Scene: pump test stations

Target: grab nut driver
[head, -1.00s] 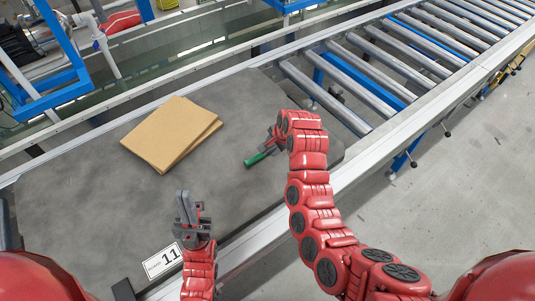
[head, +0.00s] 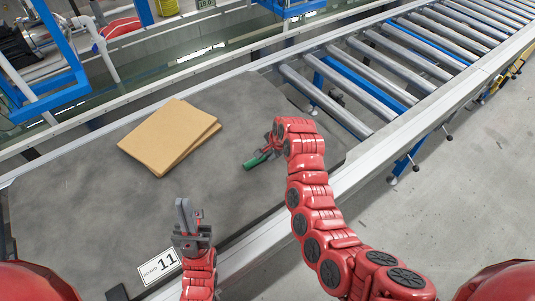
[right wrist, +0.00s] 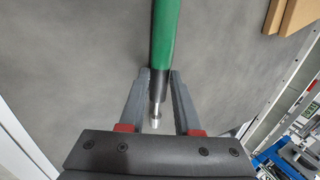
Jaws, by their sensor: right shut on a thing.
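The nut driver has a green handle (head: 257,160), which lies low over the grey mat on the bench in the head view. In the right wrist view the handle (right wrist: 164,35) runs up out of the picture, with a black collar and a silver shaft (right wrist: 155,115) below it. My right gripper (right wrist: 159,75) is shut on the nut driver at the collar, one finger on each side. In the head view the right arm's wrist partly covers this grip. My left gripper (head: 184,204) is over the mat's near edge, apart from the nut driver, with nothing visible in it.
A stack of flat brown cardboard (head: 165,135) lies on the grey mat (head: 75,180), left of the nut driver. A label reading 11 (head: 160,267) is at the bench's near edge. A roller conveyor (head: 390,75) stands at the right. The mat between cardboard and left gripper is clear.

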